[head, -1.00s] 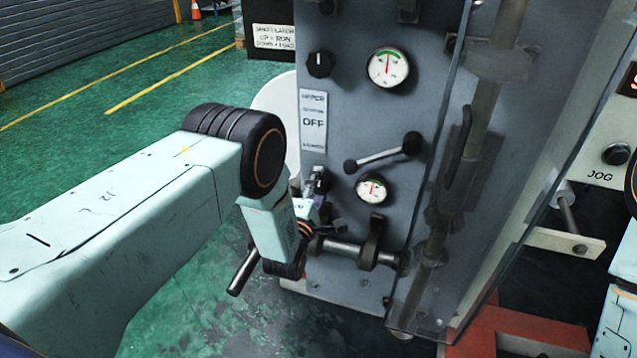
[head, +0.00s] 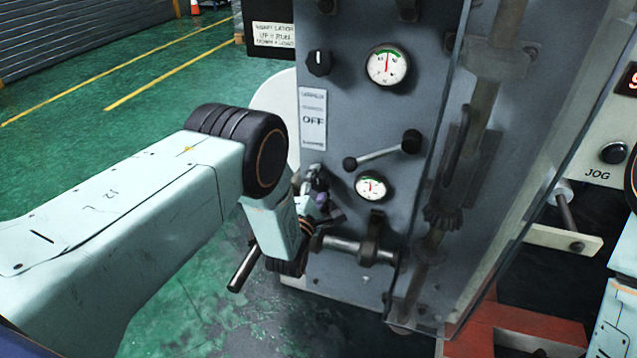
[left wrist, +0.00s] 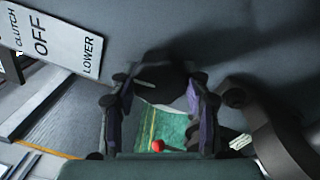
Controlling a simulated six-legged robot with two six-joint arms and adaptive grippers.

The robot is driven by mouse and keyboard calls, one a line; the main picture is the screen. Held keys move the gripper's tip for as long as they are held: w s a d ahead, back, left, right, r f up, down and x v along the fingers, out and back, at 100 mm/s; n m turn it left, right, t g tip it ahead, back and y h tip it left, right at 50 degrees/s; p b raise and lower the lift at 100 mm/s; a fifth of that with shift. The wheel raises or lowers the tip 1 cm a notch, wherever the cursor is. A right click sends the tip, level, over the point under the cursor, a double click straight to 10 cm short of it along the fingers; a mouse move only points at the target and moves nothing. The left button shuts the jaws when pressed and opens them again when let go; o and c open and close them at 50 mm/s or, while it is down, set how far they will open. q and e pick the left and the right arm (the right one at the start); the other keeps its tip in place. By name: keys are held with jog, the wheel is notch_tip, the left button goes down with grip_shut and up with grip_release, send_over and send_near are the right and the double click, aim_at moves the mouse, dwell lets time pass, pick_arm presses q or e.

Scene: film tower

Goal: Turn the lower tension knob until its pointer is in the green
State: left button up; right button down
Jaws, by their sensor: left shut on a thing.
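The lower tension knob (left wrist: 160,80) is dark with a pale line on its face. In the left wrist view it sits between the fingers of my left gripper (left wrist: 160,103), which is shut on it. In the head view the left gripper (head: 322,196) is at the grey panel, left of the lower gauge, and hides the knob. The lower gauge (head: 372,187) has a white face with a green arc near the top. Its needle is too small to read surely. My right gripper is not in view.
The upper knob (head: 318,62) and upper gauge (head: 387,66) are above, the needle pointing up at green. A lever with a black ball (head: 411,141) reaches over the lower gauge. A horizontal bar (head: 345,245) is below the gripper. A clear guard (head: 480,180) stands to the right.

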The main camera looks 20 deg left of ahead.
pick_arm(q)
jog(key=o, duration=1.2)
jog(key=shift+c, duration=0.2)
jog(key=s, duration=1.2)
jog(key=shift+f, duration=0.4)
